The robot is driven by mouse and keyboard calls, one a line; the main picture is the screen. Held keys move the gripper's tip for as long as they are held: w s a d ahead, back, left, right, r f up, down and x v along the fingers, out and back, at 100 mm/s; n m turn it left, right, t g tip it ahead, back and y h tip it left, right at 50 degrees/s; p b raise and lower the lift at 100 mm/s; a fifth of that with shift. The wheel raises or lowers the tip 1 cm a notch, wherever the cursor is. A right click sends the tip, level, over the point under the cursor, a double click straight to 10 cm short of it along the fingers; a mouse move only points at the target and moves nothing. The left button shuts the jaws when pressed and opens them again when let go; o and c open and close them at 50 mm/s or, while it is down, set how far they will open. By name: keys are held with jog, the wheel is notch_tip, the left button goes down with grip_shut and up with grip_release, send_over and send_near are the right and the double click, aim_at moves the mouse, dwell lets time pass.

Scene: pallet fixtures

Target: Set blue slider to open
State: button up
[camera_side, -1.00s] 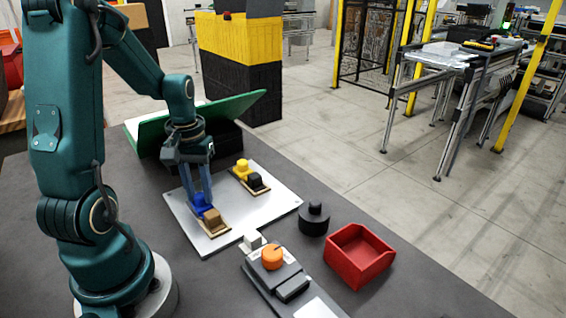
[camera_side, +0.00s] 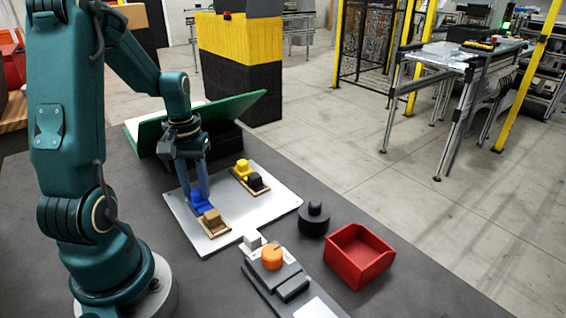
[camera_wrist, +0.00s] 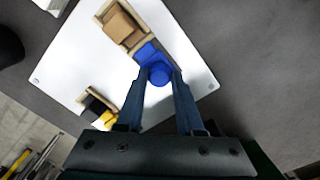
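The blue slider (camera_side: 203,204) sits in a tan-framed track on the white plate (camera_side: 270,204). A tan block (camera_side: 212,217) is at the track's near end. In the wrist view the slider's round blue knob (camera_wrist: 160,75) lies between my fingertips, with its blue base (camera_wrist: 147,53) reaching toward the tan block (camera_wrist: 122,27). My gripper (camera_side: 196,196) points down with its fingers closed against both sides of the knob. It also shows in the wrist view (camera_wrist: 160,73). The far end of the track is partly hidden by the fingers.
A second track with a yellow slider (camera_side: 242,168) and a black block (camera_side: 256,182) is on the same plate. A black knobbed cylinder (camera_side: 314,219), a red bin (camera_side: 358,256) and a device with an orange knob (camera_side: 272,257) stand nearby. A green panel (camera_side: 205,122) rises behind.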

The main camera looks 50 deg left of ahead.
aim_at(196, 190)
jog(key=o, duration=0.4)
jog(key=shift+a, duration=0.25)
jog(key=shift+c, duration=0.2)
jog(key=shift+d, duration=0.1)
jog(key=shift+r, duration=0.15)
jog(key=shift+r, duration=2.45)
